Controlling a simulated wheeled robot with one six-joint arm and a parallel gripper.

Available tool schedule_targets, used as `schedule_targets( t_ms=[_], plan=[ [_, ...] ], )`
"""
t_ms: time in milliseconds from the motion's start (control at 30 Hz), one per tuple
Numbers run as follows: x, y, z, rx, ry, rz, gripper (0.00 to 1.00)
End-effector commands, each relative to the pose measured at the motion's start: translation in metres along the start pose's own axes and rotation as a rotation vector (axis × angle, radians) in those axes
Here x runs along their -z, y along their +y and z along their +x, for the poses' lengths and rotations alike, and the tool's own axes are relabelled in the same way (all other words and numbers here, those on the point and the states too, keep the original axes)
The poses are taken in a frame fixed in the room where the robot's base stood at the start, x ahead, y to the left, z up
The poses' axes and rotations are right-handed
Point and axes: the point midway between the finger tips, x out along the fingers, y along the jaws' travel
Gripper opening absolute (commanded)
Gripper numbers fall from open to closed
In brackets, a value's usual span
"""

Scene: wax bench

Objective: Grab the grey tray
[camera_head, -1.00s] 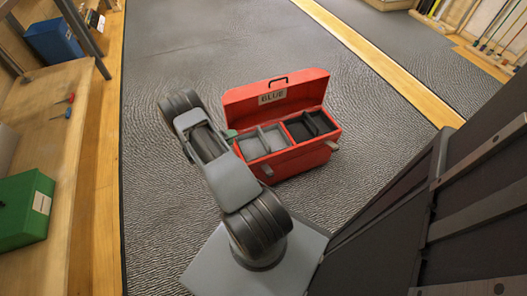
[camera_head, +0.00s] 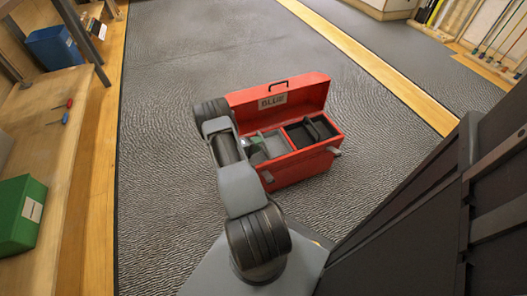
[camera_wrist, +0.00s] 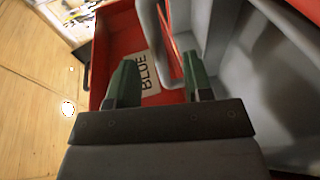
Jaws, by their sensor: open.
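The grey tray (camera_head: 279,146) sits in the left part of the open red toolbox (camera_head: 305,166), beside a black tray (camera_head: 311,130). In the wrist view the grey tray (camera_wrist: 232,62) fills the right side, close up. Its grey handle bar (camera_wrist: 163,62) appears between my fingers, nearer the right one. My gripper (camera_wrist: 160,82) has green fingers, spread apart and gripping nothing. In the head view my gripper (camera_head: 255,146) is at the left end of the toolbox, over the grey tray, partly hidden by my arm.
The raised lid (camera_head: 280,97) bears a label reading BLUE. On the left, a wooden bench (camera_head: 62,95) holds a green box (camera_head: 20,215), screwdrivers (camera_head: 67,112) and a blue bin (camera_head: 52,48). The grey floor around the toolbox is clear.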

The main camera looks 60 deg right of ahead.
Motion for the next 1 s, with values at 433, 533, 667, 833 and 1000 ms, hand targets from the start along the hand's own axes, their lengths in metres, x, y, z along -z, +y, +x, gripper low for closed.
schedule_targets(
  t_ms=[433,533,667,833,1000],
  plan=[
    [0.001,0.0,0.039,0.0,-0.001,0.0,0.47],
    [0.001,0.001,0.039,0.0,0.0,0.0,0.47],
    [0.001,0.001,0.039,0.0,0.0,0.0,0.41],
    [0.001,0.001,0.039,0.0,0.0,0.0,0.24],
    [0.001,0.001,0.039,0.0,0.0,0.0,0.08]
  ],
)
